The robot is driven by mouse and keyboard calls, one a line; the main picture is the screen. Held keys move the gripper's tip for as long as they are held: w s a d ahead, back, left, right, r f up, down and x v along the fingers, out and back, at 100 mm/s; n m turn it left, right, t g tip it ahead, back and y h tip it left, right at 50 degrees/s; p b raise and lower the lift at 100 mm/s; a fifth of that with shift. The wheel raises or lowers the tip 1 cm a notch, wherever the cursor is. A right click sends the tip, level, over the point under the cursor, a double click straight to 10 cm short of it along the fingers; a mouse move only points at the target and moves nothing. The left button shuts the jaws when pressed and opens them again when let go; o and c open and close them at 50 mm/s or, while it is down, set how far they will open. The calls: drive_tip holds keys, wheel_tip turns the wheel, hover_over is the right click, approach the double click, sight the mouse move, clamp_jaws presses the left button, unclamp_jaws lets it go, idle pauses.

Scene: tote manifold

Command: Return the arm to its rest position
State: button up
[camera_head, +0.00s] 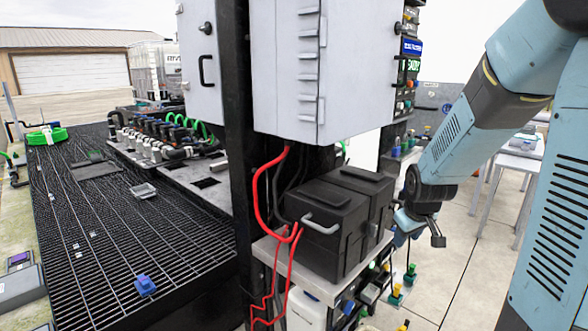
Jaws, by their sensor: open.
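My arm (448,144) is blue and dark grey. It comes in from the upper right and reaches down to the left. My gripper (418,232) is at its lower end, just right of the black boxes, in front of the tiled floor. It is small in view and partly hidden by its own wrist. It is open, and I see nothing held in it.
Black boxes (327,228) with red cables stand on a shelf close to the left of my gripper. A grey cabinet (283,70) hangs above them. A dark grating (110,240) with a blue part (145,285) lies left. Tiled floor (470,255) is open at right.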

drive_tip(key=s+a+r+m, duration=0.2)
drive_tip(key=s+a+r, duration=0.1)
drive_tip(key=s+r, duration=0.5)
drive_tip(key=s+a+r+m, duration=0.2)
drive_tip(key=s+r, duration=0.6)
drive_tip(key=s, duration=0.5)
drive_tip(key=shift+s+a+r+t+y, duration=0.25)
drive_tip(key=shift+s+a+t+y, duration=0.05)
drive_tip(key=shift+a+y, duration=0.1)
